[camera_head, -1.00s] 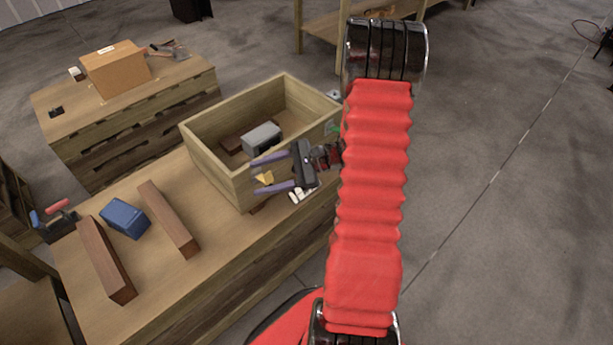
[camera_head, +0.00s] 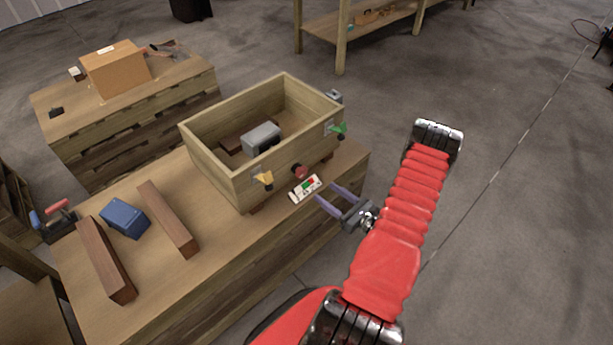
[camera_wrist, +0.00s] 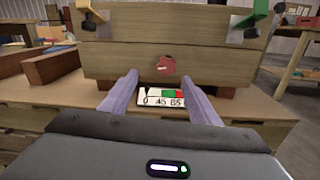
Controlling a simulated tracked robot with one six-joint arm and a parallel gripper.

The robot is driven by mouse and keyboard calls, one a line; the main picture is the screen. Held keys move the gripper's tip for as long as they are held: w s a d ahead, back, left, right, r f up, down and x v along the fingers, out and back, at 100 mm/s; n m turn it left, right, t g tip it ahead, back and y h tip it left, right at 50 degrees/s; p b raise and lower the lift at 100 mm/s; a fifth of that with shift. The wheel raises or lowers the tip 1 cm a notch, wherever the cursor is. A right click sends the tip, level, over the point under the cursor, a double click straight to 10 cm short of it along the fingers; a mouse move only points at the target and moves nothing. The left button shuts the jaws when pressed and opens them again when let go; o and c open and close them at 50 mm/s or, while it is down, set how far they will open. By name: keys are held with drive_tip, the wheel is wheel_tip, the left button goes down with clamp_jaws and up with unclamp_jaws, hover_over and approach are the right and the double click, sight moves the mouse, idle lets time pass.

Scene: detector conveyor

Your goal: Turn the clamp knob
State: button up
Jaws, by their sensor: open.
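The clamp knob, a small red knob (camera_head: 299,171), sits on the front wall of the wooden box (camera_head: 218,178). In the wrist view the red knob (camera_wrist: 166,66) is ahead, between and beyond my fingertips. A white scale plate (camera_head: 306,188) with green and red marks and numbers lies below it; the wrist view shows it as well (camera_wrist: 163,97). My gripper (camera_head: 328,198) is open and empty, with its two purple fingers pointing at the box front, apart from the knob. The knob's pointer against the scale is too small to read.
A yellow clamp (camera_head: 263,178) and a green clamp (camera_head: 338,130) are on the box front at either side. A grey block (camera_head: 262,138) lies inside the box. Brown bars (camera_head: 168,218) and a blue block (camera_head: 125,217) lie on the table's left. Floor at right is clear.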

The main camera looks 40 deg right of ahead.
sight(304, 174)
drive_tip(key=shift+s+d+f+m+h, duration=0.5)
drive_tip(key=shift+s+f+h, duration=0.1)
drive_tip(key=shift+f, duration=0.15)
drive_tip(key=shift+w, duration=0.15)
drive_tip(key=w, duration=1.3)
drive_tip(key=shift+w+a, duration=0.25)
drive_tip(key=shift+w, duration=0.05)
drive_tip(key=shift+c, duration=0.4)
drive_tip(key=c, duration=0.9)
drive_tip(key=shift+d, duration=0.2)
drive_tip(key=shift+c, duration=0.4)
drive_tip(key=shift+a, duration=0.1)
